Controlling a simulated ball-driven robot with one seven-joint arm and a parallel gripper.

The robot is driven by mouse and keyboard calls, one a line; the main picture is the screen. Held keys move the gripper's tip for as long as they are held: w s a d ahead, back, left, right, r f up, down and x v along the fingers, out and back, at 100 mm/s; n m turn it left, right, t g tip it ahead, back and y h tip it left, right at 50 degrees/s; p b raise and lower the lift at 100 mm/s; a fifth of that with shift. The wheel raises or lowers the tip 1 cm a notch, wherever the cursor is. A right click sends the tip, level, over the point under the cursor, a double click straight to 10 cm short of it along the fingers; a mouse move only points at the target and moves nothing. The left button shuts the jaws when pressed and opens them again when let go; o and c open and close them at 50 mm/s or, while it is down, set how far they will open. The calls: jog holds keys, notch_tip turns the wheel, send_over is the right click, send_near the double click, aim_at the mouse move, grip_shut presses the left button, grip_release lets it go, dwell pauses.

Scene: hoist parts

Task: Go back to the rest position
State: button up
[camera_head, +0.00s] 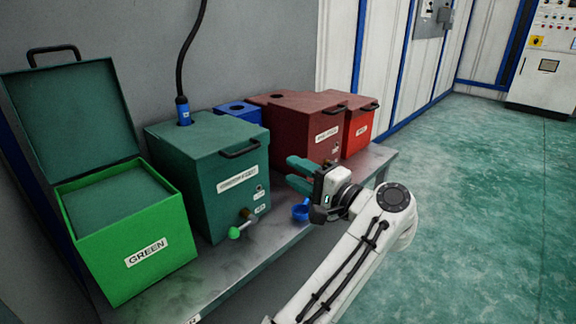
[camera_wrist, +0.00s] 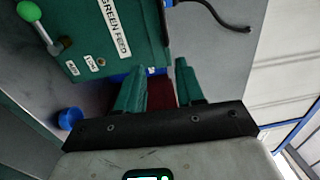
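My gripper (camera_head: 293,172) is at the end of my white arm, with two teal fingers pointing left, over the bench's front side and to the right of the dark green box (camera_head: 215,170). In the wrist view the fingers of my gripper (camera_wrist: 160,72) stand apart with nothing between them, so it is open and empty. A small blue cup-like part (camera_head: 301,211) shows just below the gripper, and also at the left of the wrist view (camera_wrist: 70,118). I cannot tell what it is fixed to.
A grey bench (camera_head: 225,275) carries a green bin (camera_head: 130,262) with its lid up, the dark green box with a green-knobbed lever (camera_head: 235,232), a blue box (camera_head: 238,113), a dark red box (camera_head: 300,143) and a red box (camera_head: 358,132). The floor (camera_head: 480,200) at right is clear.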

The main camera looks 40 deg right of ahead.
jog(key=shift+s, duration=0.1)
dwell(0.6)
jog(key=s+a+f+n+g, duration=0.1)
jog(key=s+f+n+g, duration=0.4)
jog(key=f, duration=0.4)
jog(key=s+a+f+n+g, duration=0.2)
jog(key=s+f+n+g, duration=0.2)
jog(key=f+n+g, duration=0.4)
jog(key=s+a+f+n+g, duration=0.2)
jog(key=s+a+f, duration=0.3)
jog(key=s+f, duration=0.4)
jog(key=s+a+f+n+g, duration=0.2)
jog(key=s+a+f, duration=0.3)
jog(key=s+f, duration=0.4)
notch_tip(320, 180, up, 30)
jog(key=s+p, duration=0.1)
jog(key=p, duration=2.8)
jog(key=shift+s+g+h+p, duration=0.2)
jog(key=shift+g+h+p, duration=0.1)
jog(key=shift+h+p, duration=0.1)
jog(key=shift+w+a, duration=0.1)
